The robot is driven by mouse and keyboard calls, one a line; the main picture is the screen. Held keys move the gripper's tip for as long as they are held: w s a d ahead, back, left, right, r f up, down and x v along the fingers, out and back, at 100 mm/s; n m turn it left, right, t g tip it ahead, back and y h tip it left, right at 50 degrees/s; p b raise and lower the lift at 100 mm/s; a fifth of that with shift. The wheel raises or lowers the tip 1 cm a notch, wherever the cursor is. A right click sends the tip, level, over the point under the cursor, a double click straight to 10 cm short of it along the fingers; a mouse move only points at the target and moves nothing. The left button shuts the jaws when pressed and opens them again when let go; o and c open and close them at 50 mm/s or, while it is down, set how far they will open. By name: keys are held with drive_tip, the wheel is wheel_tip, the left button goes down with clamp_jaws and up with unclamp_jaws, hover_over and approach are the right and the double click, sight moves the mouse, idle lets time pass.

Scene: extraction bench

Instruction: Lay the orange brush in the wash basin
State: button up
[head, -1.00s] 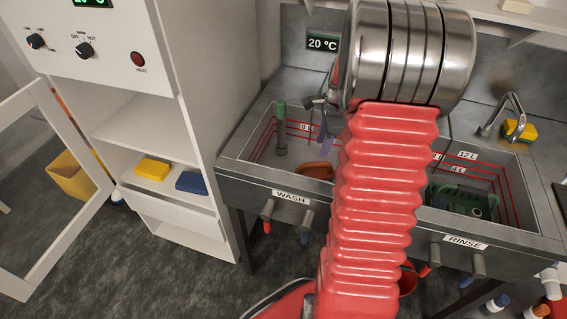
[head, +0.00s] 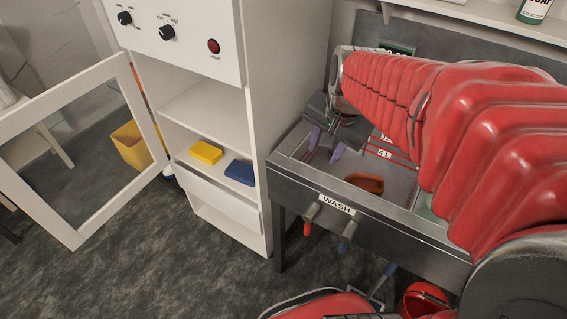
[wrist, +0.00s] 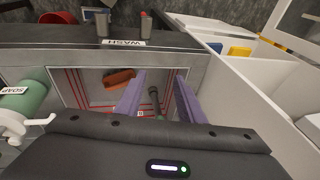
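The orange brush (head: 365,182) lies inside the wash basin (head: 385,226), near its front wall. It also shows in the wrist view (wrist: 119,78), beside one finger and apart from it. My gripper (head: 325,146) has purple fingers and hangs over the left part of the basin. In the wrist view my gripper (wrist: 158,97) is open, its fingers wide apart with nothing held between them. A dark standpipe (wrist: 155,99) shows in the gap, below the fingers. My red arm hides the right of the basin in the head view.
A white cabinet (head: 300,100) with its glass door (head: 75,232) open stands left of the basin. Its shelf holds a yellow block (head: 206,152) and a blue block (head: 239,172). A green soap bottle (wrist: 22,98) is beside the basin. A red bucket (head: 425,298) is below.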

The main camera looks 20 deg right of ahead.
drive_tip(key=s+a+r+n+t, duration=0.1)
drive_tip(key=s+a+r+n, duration=0.1)
drive_tip(key=s+a+n, duration=0.8)
drive_tip(key=shift+s+a+r+n+t+y, duration=0.3)
drive_tip(key=shift+s+a+r+n+t, duration=0.15)
drive_tip(key=shift+a, duration=0.35)
drive_tip(key=shift+c, duration=0.5)
drive_tip(key=shift+a, duration=0.1)
